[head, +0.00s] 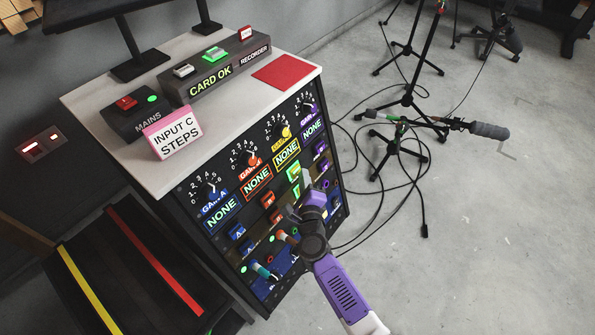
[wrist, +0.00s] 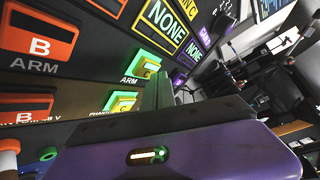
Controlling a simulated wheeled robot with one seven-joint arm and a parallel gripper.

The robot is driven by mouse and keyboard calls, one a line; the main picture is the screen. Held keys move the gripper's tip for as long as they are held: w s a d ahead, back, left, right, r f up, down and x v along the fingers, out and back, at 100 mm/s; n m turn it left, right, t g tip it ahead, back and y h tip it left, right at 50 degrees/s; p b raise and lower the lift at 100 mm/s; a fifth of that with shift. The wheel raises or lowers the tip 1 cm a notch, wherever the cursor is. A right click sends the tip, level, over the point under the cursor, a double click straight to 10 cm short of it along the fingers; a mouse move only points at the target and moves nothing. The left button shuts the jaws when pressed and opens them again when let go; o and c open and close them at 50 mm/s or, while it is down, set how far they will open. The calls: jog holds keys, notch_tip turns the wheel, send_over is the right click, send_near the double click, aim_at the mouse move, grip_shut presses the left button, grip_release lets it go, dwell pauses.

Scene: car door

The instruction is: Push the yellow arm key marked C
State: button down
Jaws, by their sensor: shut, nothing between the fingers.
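The yellow arm key of column C (head: 293,173) is on the front panel of the rack, under the yellow NONE display. It has a bright green glow around it in both views. In the wrist view this key (wrist: 148,66) stands above the ARM label, and its letter cannot be read. My gripper (head: 306,181) is shut and empty, in front of the panel just right of the key. In the wrist view the grey fingers (wrist: 164,90) are close to the key's lower right; whether they touch it is unclear.
A green-lit phantom key (wrist: 122,102) is just below the arm key. The orange B arm key (wrist: 38,42) is to the left, and purple keys (head: 320,148) are to the right. Knobs and cable plugs (head: 262,271) stick out lower down. Microphone stands (head: 405,100) and cables are on the floor at right.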

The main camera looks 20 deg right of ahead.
jog(key=s+d+p, duration=0.1)
jog(key=s+d+r, duration=0.1)
jog(key=s, duration=0.1)
jog(key=s+d+r+p, duration=0.1)
jog(key=shift+s+d+p, duration=0.1)
jog(key=shift+s+p, duration=0.1)
jog(key=shift+p, duration=0.15)
dwell(0.5)
